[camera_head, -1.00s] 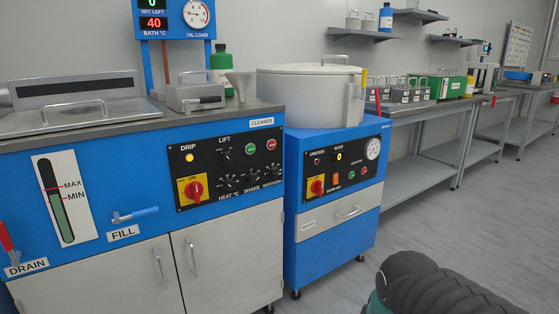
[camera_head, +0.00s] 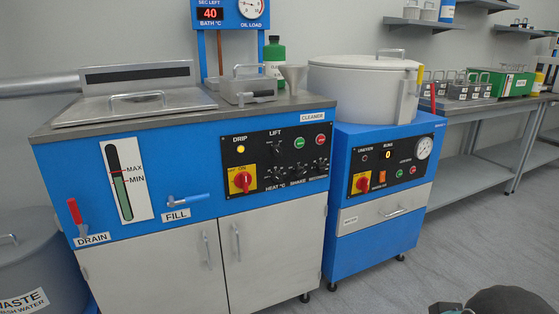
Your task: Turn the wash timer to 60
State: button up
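The blue cleaner's black control panel (camera_head: 278,162) faces me. It carries a yellow drip lamp, a lift switch, a green and a red button, a red main switch (camera_head: 242,181) and several small black knobs. One knob (camera_head: 278,175) is above the heat label, one (camera_head: 298,171) above the shake label, and another (camera_head: 321,166) is at the right end with a label too small to read. I cannot tell which knob is the wash timer or where the pointers stand. The display (camera_head: 210,14) above reads 40 for bath °C. My gripper is not in view.
A second blue machine (camera_head: 375,200) with a round white lid (camera_head: 363,85) stands right of the cleaner. A grey waste drum (camera_head: 40,270) is at the lower left. The floor at the lower right is open; a dark part of my arm shows there.

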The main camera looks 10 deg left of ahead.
aim_at(320, 167)
jog(key=u, duration=0.5)
jog(key=k, duration=1.25)
jog(key=z, duration=0.55)
jog(key=i, duration=0.95)
jog(key=z, duration=0.45)
